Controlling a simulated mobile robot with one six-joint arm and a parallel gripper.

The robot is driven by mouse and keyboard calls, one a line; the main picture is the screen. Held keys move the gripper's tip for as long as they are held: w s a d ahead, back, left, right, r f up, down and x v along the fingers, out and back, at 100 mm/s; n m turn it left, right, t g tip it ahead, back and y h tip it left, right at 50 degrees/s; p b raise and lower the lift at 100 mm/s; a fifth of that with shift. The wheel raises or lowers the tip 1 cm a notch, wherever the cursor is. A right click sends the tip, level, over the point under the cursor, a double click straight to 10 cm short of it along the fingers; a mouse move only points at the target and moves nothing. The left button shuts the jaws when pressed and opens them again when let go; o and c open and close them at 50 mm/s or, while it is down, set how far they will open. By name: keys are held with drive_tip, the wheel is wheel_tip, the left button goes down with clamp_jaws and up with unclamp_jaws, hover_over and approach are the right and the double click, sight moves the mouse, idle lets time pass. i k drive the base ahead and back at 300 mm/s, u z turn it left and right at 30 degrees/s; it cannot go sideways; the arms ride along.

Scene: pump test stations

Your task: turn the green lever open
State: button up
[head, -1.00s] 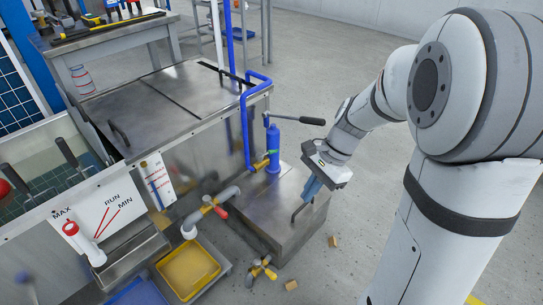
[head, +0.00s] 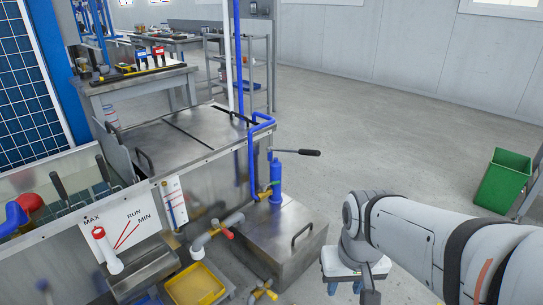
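A small green lever (head: 275,183) sits on a yellow valve (head: 265,193) at the foot of the blue pump cylinder (head: 276,181). The lever is small in the head view, so its exact angle is hard to tell. My gripper (head: 345,288) hangs at the bottom edge of the head view, to the right of the steel box. Its two blue fingers show apart, with nothing visible between them. It is well to the right of and apart from the lever.
A steel box (head: 260,235) with a raised handle stands below the pump. A red-handled valve (head: 222,230) is on the pipe to the left. A black-gripped pump handle (head: 296,152) sticks out right. The floor (head: 390,150) beyond is clear, with a green bin (head: 503,180) at right.

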sight(263, 186)
drive_tip(key=z, duration=0.05)
drive_tip(key=i, duration=1.15)
drive_tip(key=u, duration=0.45)
